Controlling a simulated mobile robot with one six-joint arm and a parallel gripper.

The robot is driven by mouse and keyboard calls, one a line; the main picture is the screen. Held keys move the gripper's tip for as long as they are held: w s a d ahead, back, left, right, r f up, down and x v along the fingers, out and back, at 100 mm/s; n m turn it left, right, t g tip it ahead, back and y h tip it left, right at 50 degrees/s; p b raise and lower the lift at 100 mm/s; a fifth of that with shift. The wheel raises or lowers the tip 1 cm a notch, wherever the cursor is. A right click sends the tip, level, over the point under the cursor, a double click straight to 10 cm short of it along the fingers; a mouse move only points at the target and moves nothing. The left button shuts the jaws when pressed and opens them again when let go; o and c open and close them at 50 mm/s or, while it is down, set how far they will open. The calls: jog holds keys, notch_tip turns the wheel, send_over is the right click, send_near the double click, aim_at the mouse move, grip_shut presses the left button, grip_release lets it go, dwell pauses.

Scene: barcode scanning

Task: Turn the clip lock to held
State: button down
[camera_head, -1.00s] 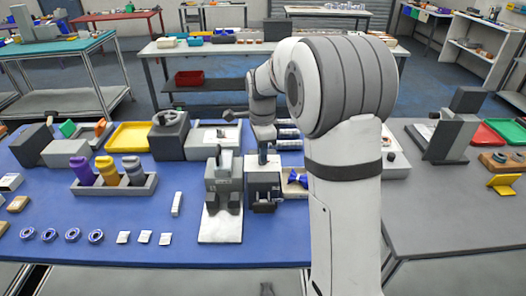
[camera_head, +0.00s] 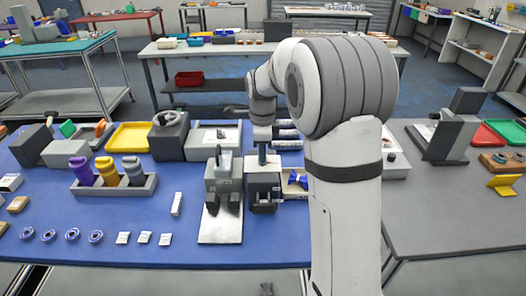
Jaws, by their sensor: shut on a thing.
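My arm reaches down to a grey block fixture (camera_head: 266,182) with a pale top on the blue table. My gripper (camera_head: 262,157) points straight down at this top. It appears shut on a small part there, taken to be the clip lock, which the fingers largely hide. A dark two-pronged piece (camera_head: 263,198) shows low on the front of the block. Whether the lock reads held cannot be made out at this size.
A second grey fixture (camera_head: 223,178) with an upright lever stands close on the left, on a pale plate. A tray with blue items (camera_head: 294,183) sits close on the right, partly behind my arm.

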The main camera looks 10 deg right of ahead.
jog(key=c, duration=1.5)
grip_release()
jog(key=shift+r+b, duration=0.3)
jog(key=shift+r, duration=3.6)
jog(key=shift+s, duration=0.1)
jog(key=s+f+n+t, duration=0.1)
jog(key=s+n, duration=0.5)
jog(key=s, duration=0.3)
jog(key=s+f+n+t, duration=0.1)
jog(key=s+n, duration=0.6)
jog(key=s, duration=0.2)
jog(key=s+f+n+t, duration=0.1)
jog(key=s+f+n, duration=0.1)
jog(key=s+n, duration=0.5)
jog(key=shift+s+d, duration=0.2)
jog(key=shift+s, duration=0.4)
jog(key=shift+s+d, duration=0.2)
jog(key=shift+s, duration=0.35)
